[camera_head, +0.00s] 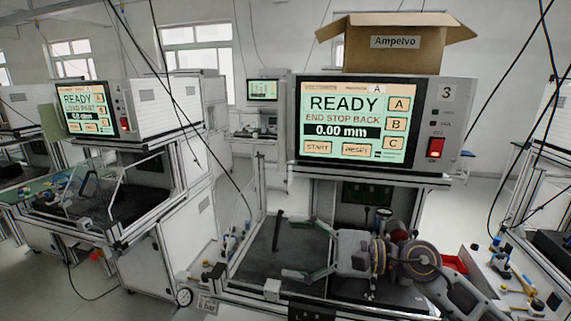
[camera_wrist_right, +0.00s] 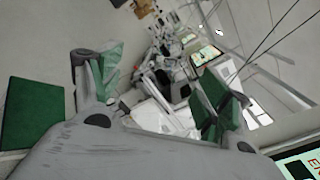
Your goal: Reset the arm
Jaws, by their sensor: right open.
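My right gripper (camera_head: 303,249) is open and empty in the head view. Its two grey fingers with green pads point left, over the dark work surface (camera_head: 255,262) of the near test station. My right arm (camera_head: 420,262) reaches in from the lower right. In the right wrist view the same gripper (camera_wrist_right: 155,92) has its fingers spread wide with nothing between them. My left gripper is in neither view.
The near station's screen (camera_head: 345,120) reads READY, END STOP BACK, 0.00 mm. An open cardboard box (camera_head: 395,45) sits on top. A dark upright bar (camera_head: 278,232) stands left of my fingers. A red tray (camera_head: 454,264) lies behind my arm. Another station (camera_head: 85,108) stands left.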

